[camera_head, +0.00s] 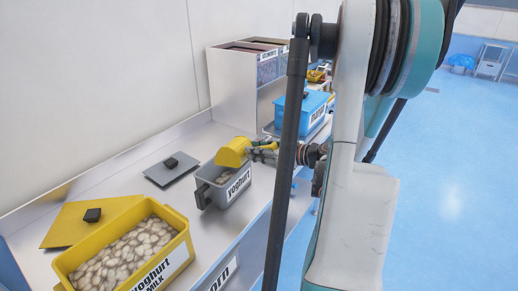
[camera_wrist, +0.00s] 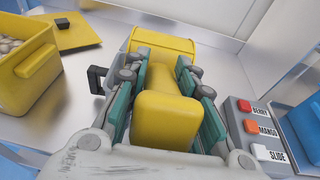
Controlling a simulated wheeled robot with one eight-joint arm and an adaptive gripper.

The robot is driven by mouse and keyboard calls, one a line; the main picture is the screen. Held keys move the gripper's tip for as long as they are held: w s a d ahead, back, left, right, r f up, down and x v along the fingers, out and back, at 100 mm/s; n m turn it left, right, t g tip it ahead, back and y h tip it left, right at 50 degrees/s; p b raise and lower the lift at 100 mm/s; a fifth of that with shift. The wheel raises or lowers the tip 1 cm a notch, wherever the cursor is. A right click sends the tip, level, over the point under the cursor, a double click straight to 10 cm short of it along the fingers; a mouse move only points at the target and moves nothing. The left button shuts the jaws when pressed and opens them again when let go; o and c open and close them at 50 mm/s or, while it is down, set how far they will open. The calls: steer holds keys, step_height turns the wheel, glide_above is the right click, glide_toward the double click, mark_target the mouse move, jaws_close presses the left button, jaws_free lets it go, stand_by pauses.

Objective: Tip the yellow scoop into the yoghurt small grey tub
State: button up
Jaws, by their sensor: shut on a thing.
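The yellow scoop (camera_head: 232,153) is above the far end of the small grey tub (camera_head: 232,193), which is labelled "Yoghurt". The scoop looks tilted with its rounded side up; its inside is hidden. The grey tub is open and has pale pieces in it, and a dark handle on its side. My gripper (camera_head: 266,151) is above the tub's right side. In the wrist view my gripper (camera_wrist: 166,100) has its teal pads shut on the scoop's thick yellow handle (camera_wrist: 165,120), with the scoop's head (camera_wrist: 162,43) beyond.
A yellow tub (camera_head: 180,266) of pale pieces stands front left, beside a yellow lid (camera_head: 70,224). A blue tub (camera_head: 308,98) is further right. A button panel (camera_wrist: 262,130) is right of my gripper.

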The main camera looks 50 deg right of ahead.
steer(key=shift+w+r+g+p, duration=0.4)
steer(key=shift+r+p, duration=0.2)
steer(key=shift+p, duration=0.6)
steer(key=shift+w+r+g+p, duration=0.25)
steer(key=shift+r+g+p, duration=0.3)
steer(key=shift+p, duration=0.65)
steer(key=w+r+g+p, duration=0.1)
steer(key=p, duration=0.1)
steer(key=w+r+g+p, duration=0.1)
steer(key=w+p, duration=0.1)
steer(key=w+a+r+g+h+p, duration=0.1)
steer(key=w+g+p, duration=0.1)
steer(key=shift+p, duration=0.4)
steer(key=shift+w+a+r+g+p, duration=0.1)
steer(key=shift+w+r+g+p, duration=0.15)
steer(key=shift+w+g+p, duration=0.5)
steer(key=shift+w+a+r+g+p, duration=0.1)
steer(key=shift+w+r+g+p, duration=0.35)
steer(key=shift+w, duration=0.5)
steer(key=shift+w+a+r+g+p, duration=0.1)
steer(key=shift+w+g+p, duration=0.35)
steer(key=shift+w+g, duration=0.3)
steer(key=shift+w, duration=0.1)
